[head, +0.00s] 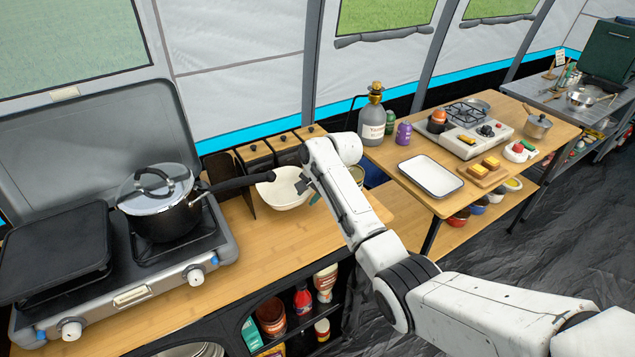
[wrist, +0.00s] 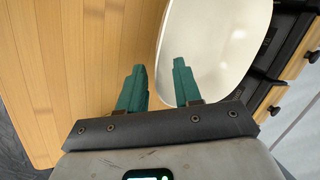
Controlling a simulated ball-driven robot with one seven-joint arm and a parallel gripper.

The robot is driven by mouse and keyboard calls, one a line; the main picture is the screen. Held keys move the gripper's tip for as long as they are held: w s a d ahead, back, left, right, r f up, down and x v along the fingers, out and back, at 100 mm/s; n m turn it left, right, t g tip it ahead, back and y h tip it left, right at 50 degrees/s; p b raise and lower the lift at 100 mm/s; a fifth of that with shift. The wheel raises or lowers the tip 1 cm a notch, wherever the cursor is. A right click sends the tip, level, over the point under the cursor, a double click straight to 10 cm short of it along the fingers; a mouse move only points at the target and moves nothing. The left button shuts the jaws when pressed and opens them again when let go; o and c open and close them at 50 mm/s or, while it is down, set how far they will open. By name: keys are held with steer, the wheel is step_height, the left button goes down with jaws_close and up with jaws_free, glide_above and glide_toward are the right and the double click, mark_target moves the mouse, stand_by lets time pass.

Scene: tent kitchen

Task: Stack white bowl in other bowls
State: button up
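The white bowl (head: 283,190) stands on the wooden counter to the right of the stove; it also shows in the wrist view (wrist: 215,45). My gripper (head: 308,190) is at the bowl's right side in the head view. In the wrist view my gripper (wrist: 159,75) has its teal fingers apart. The bowl's near rim lies between the fingertips in that picture, one finger over the bowl and one over the wood; contact cannot be told. Several coloured bowls, among them a red bowl (head: 458,218) and a blue bowl (head: 478,206), sit on the right table's lower shelf.
A lidded pot (head: 160,205) on the stove points its handle over the white bowl's left side. Wooden drawer boxes (head: 270,152) stand behind the bowl. The right table (head: 400,165) holds a white tray (head: 431,177), a burner and food. A round container (head: 357,174) is partly hidden behind my arm.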

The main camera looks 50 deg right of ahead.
steer(key=a+v, duration=0.1)
steer(key=v, duration=1)
steer(key=s+a+f+n, duration=0.1)
steer(key=s+a+f, duration=0.1)
steer(key=a+f, duration=0.1)
steer(key=s+a+f+n+g, duration=0.1)
steer(key=s+a+f, duration=0.1)
steer(key=f, duration=0.1)
steer(key=s+a+f+n, duration=0.2)
steer(key=a+f, duration=0.1)
steer(key=shift+a, duration=0.35)
steer(key=s+a+f+n+g, duration=0.1)
steer(key=s+a+f+n, duration=0.1)
steer(key=s, duration=0.7)
steer(key=s+a+f+n+g, duration=0.1)
steer(key=s+a+f+n, duration=0.1)
steer(key=s+a+n, duration=0.3)
steer(key=s+a+f+n+g+h, duration=0.1)
steer(key=s+a+f+n, duration=0.2)
steer(key=s, duration=0.9)
steer(key=shift+s+a+n, duration=0.4)
steer(key=shift+a, duration=0.5)
steer(key=shift+o, duration=0.3)
steer(key=shift+s+n, duration=0.3)
steer(key=shift+s, duration=0.25)
steer(key=shift+w, duration=0.15)
